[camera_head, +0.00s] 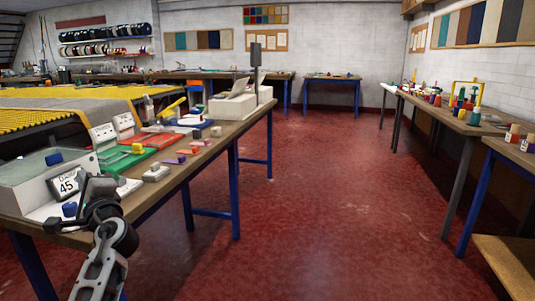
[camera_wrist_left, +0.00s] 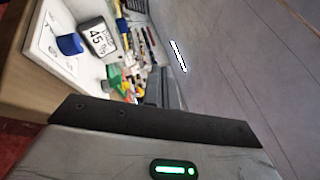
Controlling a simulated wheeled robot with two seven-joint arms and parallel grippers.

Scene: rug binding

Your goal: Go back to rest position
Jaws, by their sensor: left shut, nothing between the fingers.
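My left gripper (camera_head: 62,225) shows at the lower left of the head view, at the front edge of the long workbench (camera_head: 172,184). It is shut and empty. In the left wrist view, the same sign (camera_wrist_left: 98,37) and blue knob (camera_wrist_left: 70,44) show at the upper left, apart from the gripper. My right gripper is not in view.
The bench holds a grey box machine (camera_head: 38,176), a green tray (camera_head: 122,160), a red tray (camera_head: 155,141) and several small blocks. A side table (camera_head: 440,123) stands along the right wall. The red floor (camera_head: 310,200) between them is clear.

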